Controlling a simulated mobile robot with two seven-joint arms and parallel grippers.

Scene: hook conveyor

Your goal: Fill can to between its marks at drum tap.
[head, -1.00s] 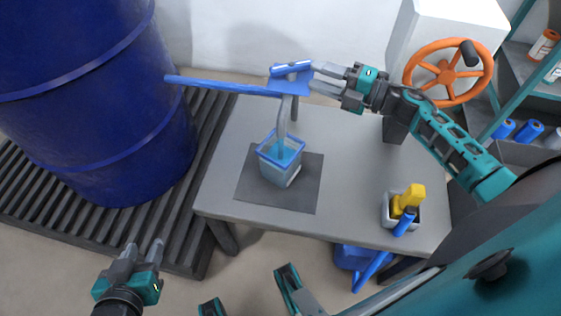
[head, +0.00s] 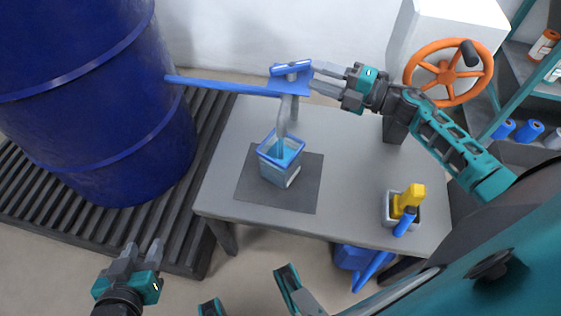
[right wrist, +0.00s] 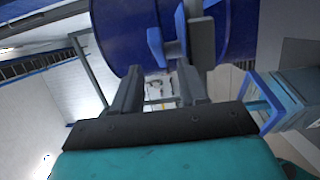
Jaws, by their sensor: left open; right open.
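The can (head: 279,172) is a clear, blue-rimmed square vessel standing upright on a dark mat (head: 305,190). A grey spout (head: 283,118) hangs from the blue pipe (head: 222,86) of the drum (head: 95,90). A blue stream runs from the spout into the can, which holds blue liquid. The marks are too small to read. The blue tap handle (head: 290,70) sits above the spout. My right gripper (head: 313,77) is open just right of the handle; contact is unclear. The handle also shows in the right wrist view (right wrist: 172,48). My left gripper (head: 144,252) is open and empty, below the pallet.
A grey table (head: 350,150) carries the mat and a small container (head: 388,212) with a yellow and blue object. An orange handwheel (head: 448,72) is at the back right. The drum stands on a slatted pallet (head: 170,240) at left. Shelves (head: 525,80) are at far right.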

